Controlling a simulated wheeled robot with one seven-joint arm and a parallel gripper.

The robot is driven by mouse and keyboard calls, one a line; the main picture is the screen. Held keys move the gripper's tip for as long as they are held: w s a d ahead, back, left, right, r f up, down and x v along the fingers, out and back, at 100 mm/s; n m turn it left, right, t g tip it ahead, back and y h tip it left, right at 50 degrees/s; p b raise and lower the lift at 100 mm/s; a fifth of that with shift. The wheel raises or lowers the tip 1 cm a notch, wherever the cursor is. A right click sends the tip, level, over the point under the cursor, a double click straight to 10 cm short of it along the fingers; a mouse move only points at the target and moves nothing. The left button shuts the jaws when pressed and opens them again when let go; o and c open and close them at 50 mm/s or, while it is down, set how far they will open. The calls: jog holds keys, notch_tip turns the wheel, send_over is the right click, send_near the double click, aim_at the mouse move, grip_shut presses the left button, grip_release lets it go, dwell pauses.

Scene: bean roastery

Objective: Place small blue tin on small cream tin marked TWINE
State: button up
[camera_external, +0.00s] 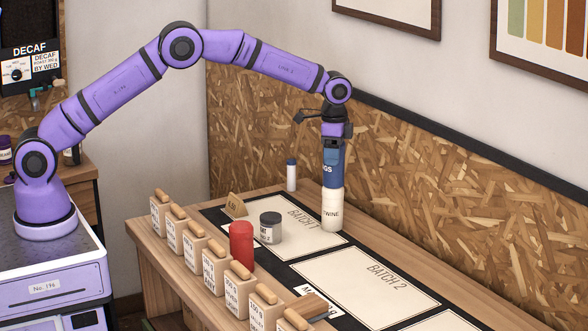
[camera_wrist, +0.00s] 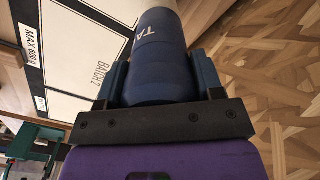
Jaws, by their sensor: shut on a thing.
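The small blue tin (camera_external: 333,168), with the letters "GS" showing, is upright between the fingers of my gripper (camera_external: 337,138). The cream tin marked TWINE (camera_external: 332,210) stands upright on the bench directly below it. The blue tin's bottom looks level with the cream tin's top, in line with it; I cannot tell whether a thin gap is left. In the wrist view my gripper (camera_wrist: 160,90) is shut on the blue tin (camera_wrist: 160,55), one finger on each side, and "TA" shows on it. The gripper hides part of the blue tin.
A dark grey tin (camera_external: 270,228), a red tin (camera_external: 241,245) and a white tube with a blue cap (camera_external: 292,175) stand nearby. Several wood-topped bags (camera_external: 213,265) line the front edge. The BATCH 2 sheet (camera_external: 365,285) is clear. A chipboard wall (camera_external: 420,180) rises behind.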

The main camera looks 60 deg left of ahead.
jog(key=shift+f, duration=0.15)
jog(key=o, duration=1.1)
